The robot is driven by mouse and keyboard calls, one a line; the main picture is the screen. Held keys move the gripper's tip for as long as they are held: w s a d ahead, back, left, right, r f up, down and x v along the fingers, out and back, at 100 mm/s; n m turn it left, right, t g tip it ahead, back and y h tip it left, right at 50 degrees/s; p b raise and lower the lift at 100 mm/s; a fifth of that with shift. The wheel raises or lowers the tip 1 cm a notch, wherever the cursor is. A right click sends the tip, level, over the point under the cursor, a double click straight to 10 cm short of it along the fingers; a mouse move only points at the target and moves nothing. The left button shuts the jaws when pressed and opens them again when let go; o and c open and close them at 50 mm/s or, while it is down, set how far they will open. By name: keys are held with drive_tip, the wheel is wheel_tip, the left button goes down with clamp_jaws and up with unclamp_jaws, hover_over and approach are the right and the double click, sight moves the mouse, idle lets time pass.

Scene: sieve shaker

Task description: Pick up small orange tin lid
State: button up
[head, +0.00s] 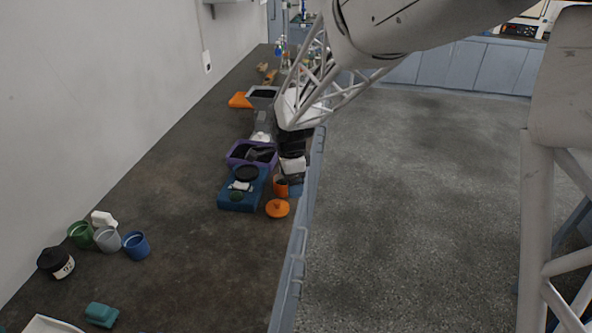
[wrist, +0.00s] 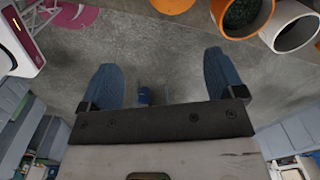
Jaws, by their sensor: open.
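The small orange tin lid (head: 277,208) lies flat on the dark bench top, with a small knob on top, near the bench's front edge. An orange tin (head: 281,188) stands just behind it, partly hidden by my gripper (head: 294,186). My gripper is above the bench edge beside the tin, just behind the lid in the head view. In the wrist view my gripper (wrist: 161,70) has its two blue fingers wide apart with nothing between them. An orange round piece (wrist: 172,4) is cut off at the top edge there; I cannot tell if it is the lid.
A blue device (head: 238,198) with a black dish stands left of the lid, and a purple tray (head: 236,158) is behind it. Green, grey and blue cups (head: 136,245) stand at the left. Bench in front of the lid is clear.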

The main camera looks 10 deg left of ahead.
drive_tip(key=m, duration=0.1)
hover_over(277, 201)
wheel_tip(277, 201, down, 3)
drive_tip(key=shift+d+f, duration=0.1)
drive_tip(key=shift+f, duration=0.1)
drive_tip(key=shift+f, duration=1.25)
drive_tip(key=shift+f, duration=2.6)
drive_tip(key=c, duration=0.7)
